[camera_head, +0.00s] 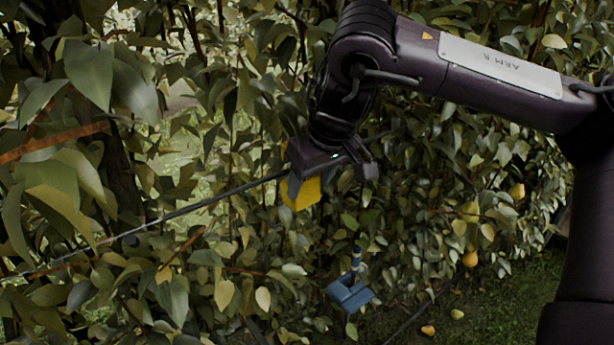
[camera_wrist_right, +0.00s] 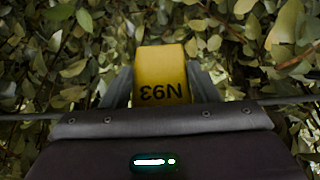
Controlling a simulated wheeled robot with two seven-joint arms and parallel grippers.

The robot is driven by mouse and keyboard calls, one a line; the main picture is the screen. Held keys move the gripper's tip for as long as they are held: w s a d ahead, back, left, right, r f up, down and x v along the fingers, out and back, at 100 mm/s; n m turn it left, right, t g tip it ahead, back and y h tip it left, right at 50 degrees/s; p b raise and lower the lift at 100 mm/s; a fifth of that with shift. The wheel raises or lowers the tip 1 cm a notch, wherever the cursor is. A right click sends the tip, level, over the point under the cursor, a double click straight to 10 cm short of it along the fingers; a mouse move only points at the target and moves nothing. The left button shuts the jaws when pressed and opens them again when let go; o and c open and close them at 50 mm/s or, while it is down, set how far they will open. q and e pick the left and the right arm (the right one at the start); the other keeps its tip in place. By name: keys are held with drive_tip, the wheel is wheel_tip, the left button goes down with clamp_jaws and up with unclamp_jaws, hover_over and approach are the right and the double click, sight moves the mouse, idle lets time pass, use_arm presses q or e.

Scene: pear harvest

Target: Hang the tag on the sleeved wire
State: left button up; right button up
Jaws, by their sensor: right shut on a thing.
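The yellow tag (camera_head: 303,194) hangs below my right gripper (camera_head: 328,180) in the head view. In the right wrist view the tag (camera_wrist_right: 162,75) sits between the two fingers of the gripper (camera_wrist_right: 162,88), with "N93" showing upside down. The gripper is shut on it. The dark wire (camera_head: 205,204) slants up from lower left to the gripper and shows again beyond it. In the wrist view the wire (camera_wrist_right: 282,101) shows on both sides of the gripper body, which hides its middle. I cannot tell whether the tag touches the wire. My left gripper is out of view.
Dense pear foliage (camera_head: 460,150) surrounds the wire. A blue object (camera_head: 350,292) stands or hangs among leaves below the gripper. A pear (camera_head: 470,258) hangs at right, and fruit (camera_head: 428,330) lies on the grass. A thin lower wire (camera_head: 415,317) crosses the bottom. Brown branches reach in at left.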

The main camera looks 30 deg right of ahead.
drive_tip(key=shift+w, duration=0.2)
drive_tip(key=shift+w+f+b, duration=0.45)
drive_tip(key=shift+f, duration=0.15)
drive_tip(key=shift+c, duration=0.3)
drive_tip(key=shift+f, duration=0.35)
drive_tip(key=shift+c, duration=0.6)
drive_tip(key=shift+s+f+b, duration=0.2)
drive_tip(key=shift+s+b, duration=0.3)
drive_tip(key=shift+a+f, duration=0.1)
drive_tip(key=shift+a, duration=0.05)
drive_tip(key=shift+w+f, duration=0.1)
drive_tip(key=shift+f, duration=0.05)
drive_tip(key=shift+w, duration=0.1)
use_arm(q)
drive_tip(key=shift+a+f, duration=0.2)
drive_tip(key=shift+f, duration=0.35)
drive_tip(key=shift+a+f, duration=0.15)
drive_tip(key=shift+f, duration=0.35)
use_arm(e)
drive_tip(key=o, duration=1.3)
drive_tip(key=shift+c, duration=0.2)
